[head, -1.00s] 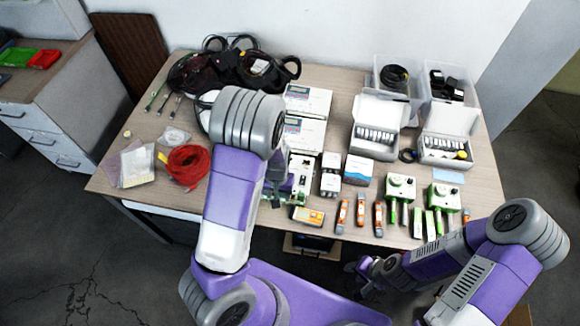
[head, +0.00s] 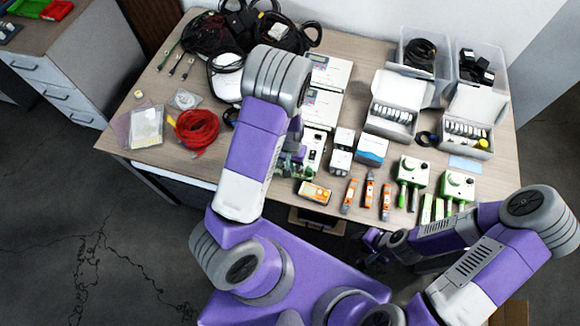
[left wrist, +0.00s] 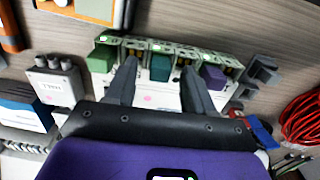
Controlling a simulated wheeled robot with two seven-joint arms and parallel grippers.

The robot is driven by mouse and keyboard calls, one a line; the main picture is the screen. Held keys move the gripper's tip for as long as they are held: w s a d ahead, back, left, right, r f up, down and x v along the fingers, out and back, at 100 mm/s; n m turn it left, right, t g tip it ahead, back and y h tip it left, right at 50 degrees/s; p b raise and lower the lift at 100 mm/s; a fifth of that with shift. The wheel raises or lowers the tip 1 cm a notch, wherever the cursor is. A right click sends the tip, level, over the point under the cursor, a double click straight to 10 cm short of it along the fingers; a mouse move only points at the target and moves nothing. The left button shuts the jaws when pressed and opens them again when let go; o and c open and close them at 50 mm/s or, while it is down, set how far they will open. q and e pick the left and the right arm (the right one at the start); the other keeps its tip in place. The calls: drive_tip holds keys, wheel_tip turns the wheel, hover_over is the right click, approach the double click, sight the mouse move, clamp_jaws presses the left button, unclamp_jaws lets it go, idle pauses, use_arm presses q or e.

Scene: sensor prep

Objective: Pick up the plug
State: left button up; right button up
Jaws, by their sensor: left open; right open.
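In the left wrist view, a white device (left wrist: 145,94) carries a row of block-shaped plugs: a green one (left wrist: 103,57), a teal one (left wrist: 160,68) and a purple one (left wrist: 213,75). My left gripper (left wrist: 158,65) is open, its two fingers apart over the device with the teal plug showing between them. I cannot tell whether the fingers touch it. In the head view the device (head: 314,146) is partly hidden behind my left arm. My right gripper (head: 370,247) is open and empty by the table's front edge, away from the device.
White boxes (head: 325,72), a grey module (head: 342,148) and a blue-white box (head: 373,146) stand close around the device. An orange meter (head: 314,192) and several orange-grey tools (head: 368,190) lie at the front.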

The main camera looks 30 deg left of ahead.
use_arm(q)
clamp_jaws()
drive_tip(key=shift+r, duration=0.15)
